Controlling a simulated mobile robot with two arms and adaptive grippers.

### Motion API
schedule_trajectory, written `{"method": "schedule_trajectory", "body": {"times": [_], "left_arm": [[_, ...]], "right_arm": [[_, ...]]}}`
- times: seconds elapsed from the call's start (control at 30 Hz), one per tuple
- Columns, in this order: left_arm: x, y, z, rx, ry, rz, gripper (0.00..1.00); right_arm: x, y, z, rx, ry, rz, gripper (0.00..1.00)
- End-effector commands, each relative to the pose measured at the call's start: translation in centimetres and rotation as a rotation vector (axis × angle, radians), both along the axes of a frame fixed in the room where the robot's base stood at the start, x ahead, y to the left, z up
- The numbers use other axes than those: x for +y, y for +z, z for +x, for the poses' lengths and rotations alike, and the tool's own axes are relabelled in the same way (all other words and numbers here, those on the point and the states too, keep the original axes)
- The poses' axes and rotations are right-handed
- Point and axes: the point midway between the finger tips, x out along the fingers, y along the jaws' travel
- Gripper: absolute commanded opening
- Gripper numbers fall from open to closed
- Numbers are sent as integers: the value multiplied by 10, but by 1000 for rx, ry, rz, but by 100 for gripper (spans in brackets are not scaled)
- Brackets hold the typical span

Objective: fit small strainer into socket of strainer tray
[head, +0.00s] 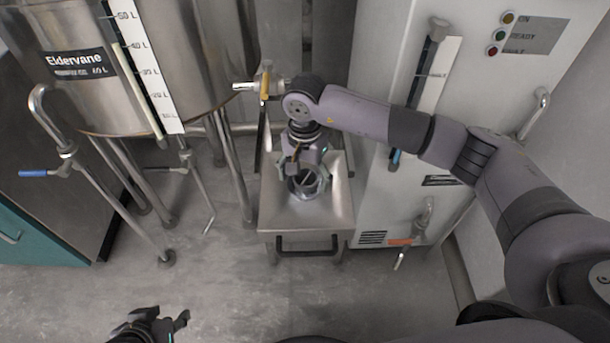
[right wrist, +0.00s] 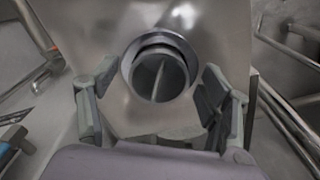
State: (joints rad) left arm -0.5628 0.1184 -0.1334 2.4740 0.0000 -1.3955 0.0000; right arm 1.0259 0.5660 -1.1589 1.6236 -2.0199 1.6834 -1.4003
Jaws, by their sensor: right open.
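The strainer tray (head: 330,214) is a shiny metal tray with a dark front handle, at the middle of the head view. Its round socket (right wrist: 125,67) shows as a ring in the right wrist view. The small strainer (right wrist: 158,80), a round grey cup with a thin bar across it, sits within the ring, off-centre with a dark gap at the top. I cannot tell whether it is fully seated. My right gripper (right wrist: 157,82) is open, its fingers apart on either side of the strainer. My left gripper (head: 152,322) is open and empty, low at the left, away from the tray.
A steel tank (head: 150,70) on legs stands left of the tray, with a yellow-handled valve (head: 265,82) close to my right arm. A white cabinet (head: 385,190) stands close on the right. The floor (head: 230,285) in front is clear.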

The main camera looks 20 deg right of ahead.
Motion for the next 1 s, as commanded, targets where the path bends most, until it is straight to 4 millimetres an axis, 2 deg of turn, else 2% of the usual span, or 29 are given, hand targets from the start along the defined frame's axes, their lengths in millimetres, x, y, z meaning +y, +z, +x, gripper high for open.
{"method": "schedule_trajectory", "body": {"times": [0.17, 0.4, 0.53, 0.7, 1.0], "left_arm": [[0, 0, 0, 0, 0, 0, 40], [0, 0, 0, 0, 0, 0, 40], [0, 0, 0, 0, 0, 0, 40], [0, 0, 0, 0, 0, 0, 40], [0, 0, 0, 0, 0, 0, 40]], "right_arm": [[0, 27, 2, -6, 0, 1, 72], [0, 79, 1, -5, 0, 1, 72], [0, 100, 1, -4, 0, 0, 72], [0, 115, 1, -1, 0, 0, 72], [0, 117, 0, -1, 0, -1, 72]]}}
